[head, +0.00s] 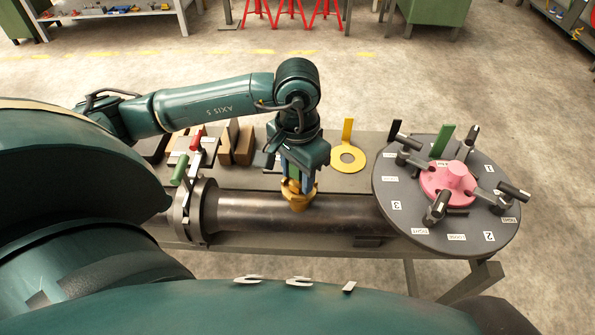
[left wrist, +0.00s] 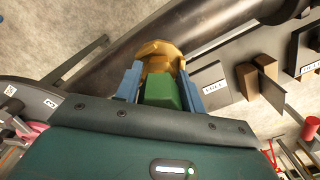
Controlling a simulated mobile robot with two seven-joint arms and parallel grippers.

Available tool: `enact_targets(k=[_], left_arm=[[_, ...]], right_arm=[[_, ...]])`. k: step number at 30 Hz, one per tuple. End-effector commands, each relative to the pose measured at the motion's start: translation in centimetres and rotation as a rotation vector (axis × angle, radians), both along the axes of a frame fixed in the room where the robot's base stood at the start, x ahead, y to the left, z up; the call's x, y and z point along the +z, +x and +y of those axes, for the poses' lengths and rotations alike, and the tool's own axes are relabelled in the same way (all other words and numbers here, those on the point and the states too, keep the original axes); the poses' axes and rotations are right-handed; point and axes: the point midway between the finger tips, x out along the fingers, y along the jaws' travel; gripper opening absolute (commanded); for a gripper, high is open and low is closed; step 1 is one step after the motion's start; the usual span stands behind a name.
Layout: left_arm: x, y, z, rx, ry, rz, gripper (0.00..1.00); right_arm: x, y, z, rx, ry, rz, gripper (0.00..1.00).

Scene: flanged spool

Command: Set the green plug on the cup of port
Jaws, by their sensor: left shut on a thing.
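My left gripper (head: 297,180) points down over the dark pipe of the spool (head: 265,213), its blue fingers shut on the green plug (head: 293,170). The gold cup of the port (head: 300,202) stands on top of the pipe, right below the fingertips. In the left wrist view the green plug (left wrist: 163,92) sits between the two blue fingers (left wrist: 160,88), with the gold cup (left wrist: 157,52) just beyond it. The plug's lower end is hidden, so I cannot tell whether it touches or enters the cup. My right gripper is not in view.
A round grey plate (head: 400,222) with a pink part (head: 450,183) and several dark clamps stands right. A yellow ring with a handle (head: 348,158) lies behind the pipe. A flange (head: 203,212) with red and green handles and brown blocks (head: 237,143) are left of the gripper.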

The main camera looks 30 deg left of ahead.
Motion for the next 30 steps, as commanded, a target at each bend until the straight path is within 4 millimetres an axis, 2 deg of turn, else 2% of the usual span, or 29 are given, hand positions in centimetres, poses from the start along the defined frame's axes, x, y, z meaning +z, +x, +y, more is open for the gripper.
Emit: enact_targets(k=[10,11,19,30], left_arm=[[-0.25,0.02,0.01,0.0,0.0,-0.001,0.1],[-0.25,0.01,0.01,0.0,0.0,-0.001,0.41],[-0.27,0.0,0.0,0.0,0.0,0.0,0.64],[-0.32,-0.02,0.0,0.0,0.0,0.001,0.65]], right_arm=[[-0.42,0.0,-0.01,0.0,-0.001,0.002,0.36],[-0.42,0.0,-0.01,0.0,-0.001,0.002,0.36],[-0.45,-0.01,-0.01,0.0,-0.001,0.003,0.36],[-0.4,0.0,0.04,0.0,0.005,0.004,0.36]])
